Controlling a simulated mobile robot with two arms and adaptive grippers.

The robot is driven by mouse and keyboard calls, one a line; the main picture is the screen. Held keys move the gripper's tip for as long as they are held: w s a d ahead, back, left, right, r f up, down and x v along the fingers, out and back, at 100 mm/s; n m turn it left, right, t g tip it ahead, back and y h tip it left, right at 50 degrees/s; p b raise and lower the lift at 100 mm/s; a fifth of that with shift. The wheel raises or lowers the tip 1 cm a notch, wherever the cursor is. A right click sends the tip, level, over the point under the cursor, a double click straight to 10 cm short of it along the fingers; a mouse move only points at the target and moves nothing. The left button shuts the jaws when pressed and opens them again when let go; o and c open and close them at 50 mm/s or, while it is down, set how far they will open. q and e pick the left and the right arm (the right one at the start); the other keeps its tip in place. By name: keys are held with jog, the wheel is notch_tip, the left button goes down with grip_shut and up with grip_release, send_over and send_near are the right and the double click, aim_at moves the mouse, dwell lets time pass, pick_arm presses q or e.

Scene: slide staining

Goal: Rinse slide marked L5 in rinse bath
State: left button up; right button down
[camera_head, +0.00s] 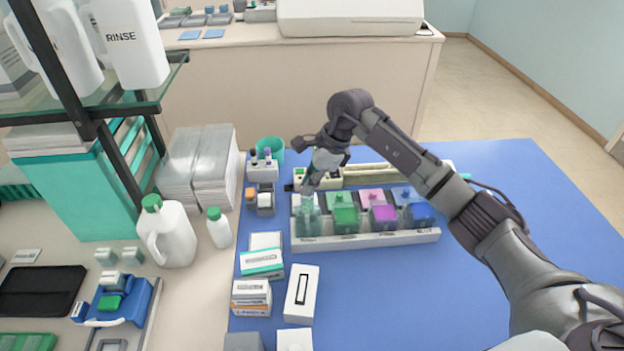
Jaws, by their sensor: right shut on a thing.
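My right gripper (309,184) points down above the leftmost bath of the staining row. It is shut on a thin, pale slide (307,200), which hangs down at that bath's mouth. The slide's mark is too small to read, and I cannot tell how deep its lower end is. The leftmost bath (309,226) is a clear, pale teal jar, open at the top. It stands in a white rack (370,240) beside green (346,219), purple (383,217) and blue (419,214) baths. My left gripper is not in view.
Behind the row lies a long pale tray (400,172). Left of it stand a small bottle holder (262,171) and a teal cup (271,149). Small boxes (301,294) lie in front on the blue mat (480,300). The mat's right side is clear beyond my arm.

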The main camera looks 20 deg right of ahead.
aim_at(304, 213)
notch_tip(304, 213, down, 2)
jog(key=shift+a+f+b, duration=0.1)
jog(key=shift+f+b, duration=0.1)
jog(key=shift+b, duration=0.3)
jog(key=shift+f+b, duration=2.15)
jog(key=shift+f, duration=0.35)
jog(key=shift+r, duration=0.1)
notch_tip(304, 213, up, 10)
jog(key=p, duration=0.4)
jog(key=shift+f, duration=0.25)
